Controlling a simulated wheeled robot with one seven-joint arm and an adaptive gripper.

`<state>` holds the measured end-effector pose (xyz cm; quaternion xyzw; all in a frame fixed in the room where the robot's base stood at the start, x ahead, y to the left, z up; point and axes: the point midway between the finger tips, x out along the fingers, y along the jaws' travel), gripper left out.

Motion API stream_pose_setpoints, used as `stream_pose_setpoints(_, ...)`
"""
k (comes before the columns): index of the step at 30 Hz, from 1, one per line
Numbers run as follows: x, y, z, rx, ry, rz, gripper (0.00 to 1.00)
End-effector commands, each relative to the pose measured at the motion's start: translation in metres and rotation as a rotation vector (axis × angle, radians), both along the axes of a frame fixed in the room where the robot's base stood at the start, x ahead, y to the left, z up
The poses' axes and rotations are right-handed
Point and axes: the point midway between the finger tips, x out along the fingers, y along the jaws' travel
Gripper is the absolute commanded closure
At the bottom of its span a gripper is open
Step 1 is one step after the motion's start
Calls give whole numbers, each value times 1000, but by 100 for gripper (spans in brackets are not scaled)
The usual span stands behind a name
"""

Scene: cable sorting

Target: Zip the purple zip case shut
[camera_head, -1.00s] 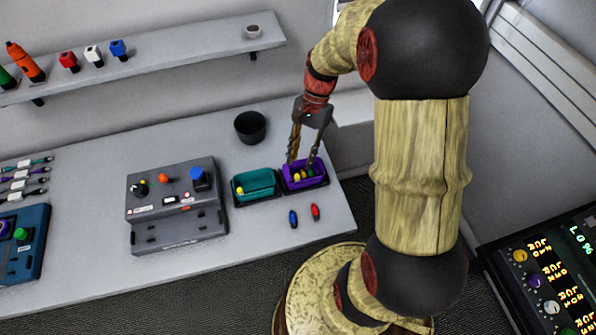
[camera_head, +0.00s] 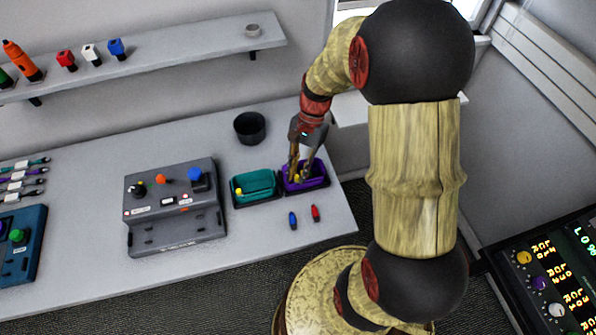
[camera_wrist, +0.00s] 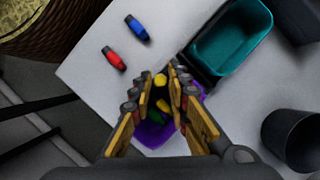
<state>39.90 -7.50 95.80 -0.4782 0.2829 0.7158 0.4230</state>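The purple zip case (camera_head: 318,172) stands open at the right end of the table; it also shows in the wrist view (camera_wrist: 150,136), partly hidden by my fingers. Yellow and green items lie inside it. My gripper (camera_head: 299,178) points down at the case, its fingertips at or just above the opening. In the wrist view my gripper (camera_wrist: 161,70) has a gap between its fingers, with a yellow item (camera_wrist: 160,80) visible there. Nothing is clearly held. I cannot make out the zip or its pull tab, nor whether the fingers touch the case.
A blue connector (camera_head: 293,220) and a red connector (camera_head: 315,213) lie in front. A black cup (camera_head: 250,127) stands behind. A grey control box (camera_head: 176,208) is further left.

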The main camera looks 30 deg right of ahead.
Motion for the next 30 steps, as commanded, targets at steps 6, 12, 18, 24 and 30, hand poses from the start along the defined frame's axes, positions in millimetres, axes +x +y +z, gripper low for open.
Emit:
stream_pose_setpoints(6,0,0,0,0,0,0,97)
stream_pose_setpoints(12,0,0,0,0,0,0,100)
stream_pose_setpoints(18,0,0,0,0,0,0,100)
stream_pose_setpoints(24,0,0,0,0,0,0,100)
stream_pose_setpoints(30,-2,-7,1,0,1,-2,100)
